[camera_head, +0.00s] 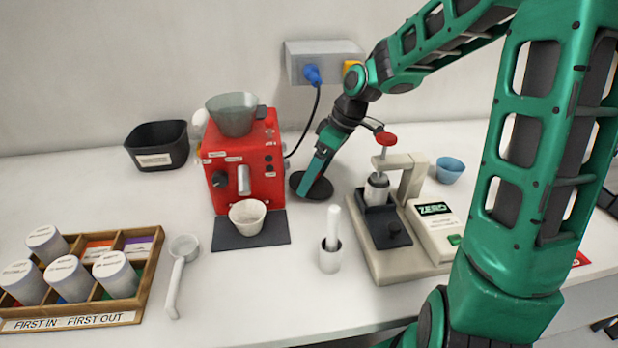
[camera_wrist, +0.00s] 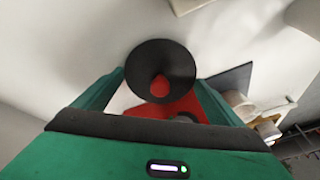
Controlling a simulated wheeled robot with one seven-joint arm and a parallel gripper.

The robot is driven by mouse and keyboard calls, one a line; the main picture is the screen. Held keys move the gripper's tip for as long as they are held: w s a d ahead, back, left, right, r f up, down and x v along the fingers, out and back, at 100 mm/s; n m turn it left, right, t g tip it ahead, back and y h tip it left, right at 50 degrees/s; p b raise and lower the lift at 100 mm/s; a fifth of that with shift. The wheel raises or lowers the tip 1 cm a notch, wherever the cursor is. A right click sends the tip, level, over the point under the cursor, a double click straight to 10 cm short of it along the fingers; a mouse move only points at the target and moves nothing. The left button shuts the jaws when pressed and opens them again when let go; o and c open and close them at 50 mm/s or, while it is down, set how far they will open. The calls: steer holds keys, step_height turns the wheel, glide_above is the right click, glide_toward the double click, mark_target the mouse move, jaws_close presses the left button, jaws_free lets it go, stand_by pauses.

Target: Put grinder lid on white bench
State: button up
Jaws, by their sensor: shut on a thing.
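The grinder lid (camera_head: 298,182) is a dark round disc at or just above the white bench (camera_head: 330,285), right of the red grinder; I cannot tell whether it touches the bench. My gripper (camera_head: 311,190) reaches down from the upper right and is shut on the lid. In the wrist view my gripper (camera_wrist: 160,85) has its fingers on either side of the lid. The red grinder (camera_head: 243,165) has an uncovered clear hopper (camera_head: 233,115) on top.
A white cup (camera_head: 247,217) stands on a dark mat (camera_head: 230,238). A black bin (camera_head: 157,147), a portafilter-like scoop (camera_head: 180,265) and a wooden box (camera_head: 145,285) are left.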

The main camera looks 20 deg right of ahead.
steer(key=h, duration=0.1)
steer(key=a+h, duration=0.1)
steer(key=h, duration=0.1)
steer(key=shift+w+a+r+g, duration=0.1)
steer(key=shift+a+r+g, duration=0.2)
steer(key=shift+g, duration=0.1)
steer(key=shift+d+f, duration=0.1)
steer(key=shift+f, duration=0.7)
steer(key=o, duration=0.9)
steer(key=shift+r, duration=0.1)
steer(key=r, duration=0.8)
steer(key=s+d+r, duration=0.1)
steer(key=r, duration=0.2)
steer(key=shift+r, duration=0.4)
